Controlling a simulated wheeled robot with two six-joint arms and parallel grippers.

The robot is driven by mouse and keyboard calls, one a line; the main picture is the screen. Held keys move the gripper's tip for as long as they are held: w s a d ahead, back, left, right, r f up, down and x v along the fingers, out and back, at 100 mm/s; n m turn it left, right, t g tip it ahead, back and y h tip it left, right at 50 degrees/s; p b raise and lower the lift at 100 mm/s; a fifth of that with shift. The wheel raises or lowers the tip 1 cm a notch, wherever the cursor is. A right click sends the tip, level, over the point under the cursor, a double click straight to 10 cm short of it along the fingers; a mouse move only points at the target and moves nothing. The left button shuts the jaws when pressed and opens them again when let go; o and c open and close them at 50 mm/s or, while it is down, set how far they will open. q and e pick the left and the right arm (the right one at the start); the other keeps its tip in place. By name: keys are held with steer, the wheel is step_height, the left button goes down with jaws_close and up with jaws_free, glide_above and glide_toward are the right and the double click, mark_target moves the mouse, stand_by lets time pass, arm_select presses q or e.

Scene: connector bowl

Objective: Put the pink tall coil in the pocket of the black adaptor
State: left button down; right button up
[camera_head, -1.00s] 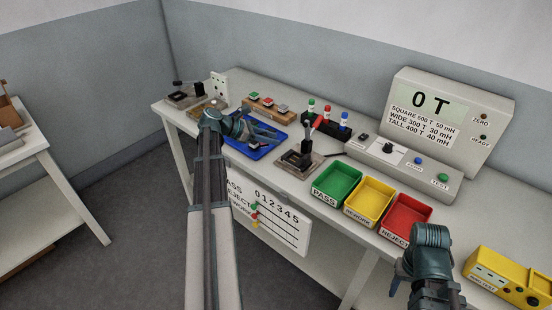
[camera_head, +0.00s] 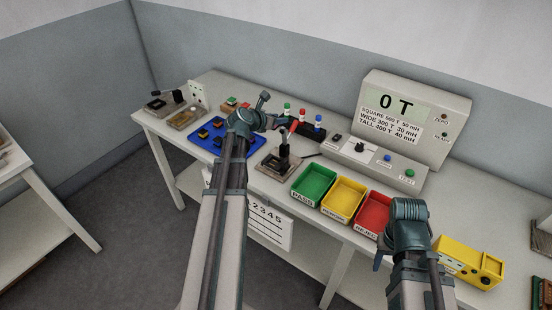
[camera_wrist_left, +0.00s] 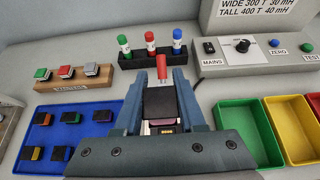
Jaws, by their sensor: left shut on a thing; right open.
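My left gripper (camera_head: 278,122) is shut on a black block with a pink band, the pink tall coil (camera_wrist_left: 159,104), which shows between the fingers in the left wrist view. The black adaptor (camera_head: 283,163) sits on a brown base (camera_head: 268,172), with a dark upright part and a red-tipped lever (camera_wrist_left: 162,68). My left gripper is close above and beside this fixture. Gold contacts show just below the coil in the wrist view. The pocket is mostly hidden, and I cannot tell whether the coil touches the adaptor. My right gripper (camera_head: 384,252) is open at the table's front edge, away from the coil.
A blue tray (camera_wrist_left: 88,107) with several black coils lies left of the fixture. Green (camera_head: 313,184), yellow (camera_head: 343,196) and red (camera_head: 372,211) bins stand to its right. A rack of three capped bottles (camera_wrist_left: 130,56) and the meter panel (camera_head: 375,162) are behind.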

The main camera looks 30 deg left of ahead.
mark_target(282, 153)
arm_select(q)
step_height(282, 153, down, 17)
steer(key=b, duration=1.6)
steer(key=shift+f, duration=0.2)
steer(key=shift+r, duration=0.15)
steer(key=c, duration=0.9)
jaws_free()
steer(key=shift+f+b, duration=0.2)
steer(key=shift+b, duration=0.1)
steer(key=shift+c, duration=0.2)
steer(key=shift+o, duration=0.9)
steer(key=shift+r, duration=0.1)
